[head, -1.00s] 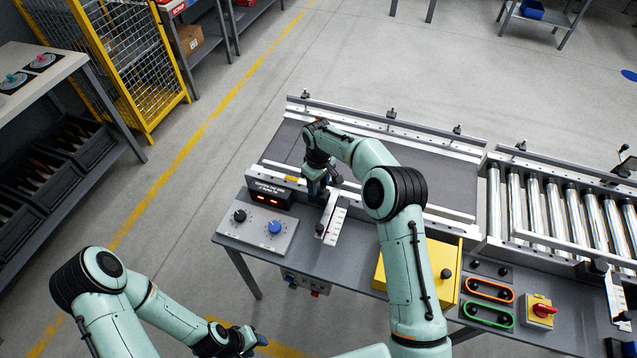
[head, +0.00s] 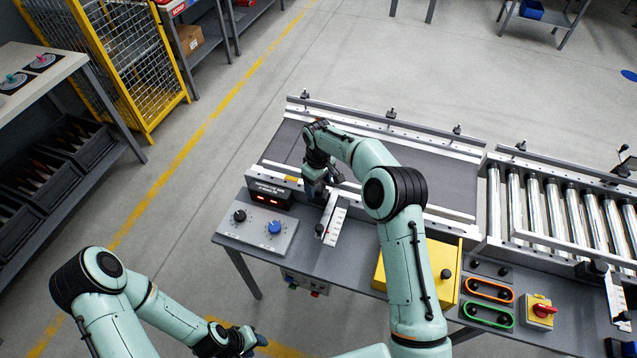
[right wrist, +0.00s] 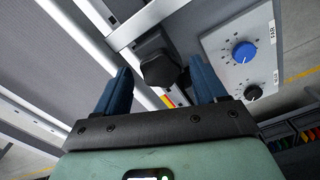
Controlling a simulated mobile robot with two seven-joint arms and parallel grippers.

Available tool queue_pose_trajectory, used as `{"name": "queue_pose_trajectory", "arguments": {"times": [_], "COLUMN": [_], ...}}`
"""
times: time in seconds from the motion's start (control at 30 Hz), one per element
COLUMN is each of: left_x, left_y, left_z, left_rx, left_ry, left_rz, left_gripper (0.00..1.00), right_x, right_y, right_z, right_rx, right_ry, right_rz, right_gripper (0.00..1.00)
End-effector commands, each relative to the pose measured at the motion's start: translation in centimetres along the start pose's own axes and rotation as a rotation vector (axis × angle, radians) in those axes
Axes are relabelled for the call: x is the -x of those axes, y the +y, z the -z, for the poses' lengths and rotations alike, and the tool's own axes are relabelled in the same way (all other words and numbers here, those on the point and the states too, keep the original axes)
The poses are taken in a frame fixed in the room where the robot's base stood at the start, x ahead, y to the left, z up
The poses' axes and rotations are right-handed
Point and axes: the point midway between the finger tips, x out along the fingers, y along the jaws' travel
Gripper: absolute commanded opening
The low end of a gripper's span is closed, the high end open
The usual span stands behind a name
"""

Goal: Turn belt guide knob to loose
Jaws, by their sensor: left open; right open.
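A black, faceted knob (right wrist: 160,62) shows in the right wrist view, close ahead of the gap between the fingertips of my right gripper (right wrist: 160,82). The fingers are open and not closed on it; whether one touches it I cannot tell. In the head view my right gripper (head: 320,190) is over the near rail of the belt conveyor (head: 410,170), and it hides the knob there. My left gripper (head: 256,341) is open and empty, low in front of the bench.
A grey panel (head: 258,236) with a black and a blue dial lies left of the right gripper. A display box (head: 268,194) with red digits stands behind it. A white scale strip (head: 337,226) lies close by. A yellow box (head: 392,281) stands by my right arm.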

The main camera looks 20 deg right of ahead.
Motion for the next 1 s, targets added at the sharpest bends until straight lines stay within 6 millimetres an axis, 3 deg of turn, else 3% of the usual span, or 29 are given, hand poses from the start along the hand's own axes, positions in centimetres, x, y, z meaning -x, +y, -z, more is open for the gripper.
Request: {"name": "queue_pose_trajectory", "arguments": {"times": [0.23,0.7,1.0], "left_x": [0.0,0.0,0.0], "left_y": [0.0,0.0,0.0], "left_z": [0.0,0.0,0.0], "left_rx": [0.000,0.000,0.000], "left_ry": [0.000,0.000,0.000], "left_rz": [0.000,0.000,0.000], "left_gripper": [0.43,0.43,0.43], "right_x": [2.0,11.6,13.4], "right_y": [0.0,0.0,0.0], "right_z": [0.1,0.1,0.0], "right_rx": [0.000,0.000,0.000], "right_ry": [0.003,0.003,0.000], "right_rz": [-0.001,-0.002,0.000], "right_gripper": [0.71,0.71,0.71]}}
